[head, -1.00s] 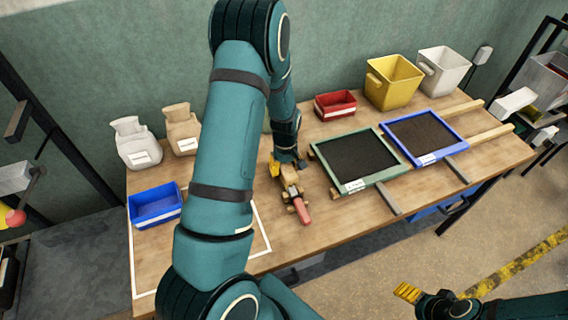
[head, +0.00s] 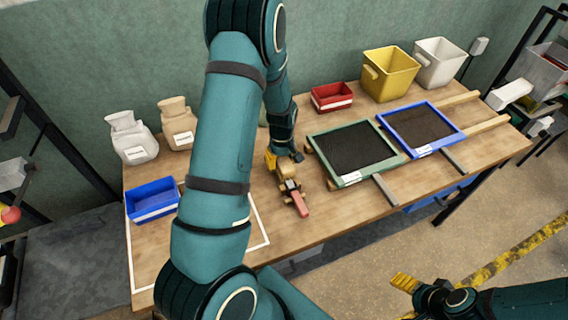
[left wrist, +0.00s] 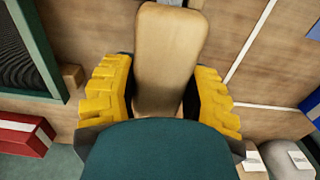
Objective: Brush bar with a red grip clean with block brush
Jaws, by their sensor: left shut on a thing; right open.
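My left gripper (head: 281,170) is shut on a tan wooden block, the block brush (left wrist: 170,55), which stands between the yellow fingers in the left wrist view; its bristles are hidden. In the head view the gripper is low over the table, at the far end of the bar with a red grip (head: 300,204). The red grip points towards the table's front edge. The rest of the bar is mostly hidden by the gripper and small wooden pieces, so contact between brush and bar cannot be told. My right gripper (head: 405,283) is open and empty, beyond the table's front edge.
A green-framed tray (head: 350,179) and a blue-framed tray (head: 428,151) lie right of the bar. Red (head: 332,98), yellow (head: 390,76) and white (head: 439,64) bins line the back. The front middle is clear.

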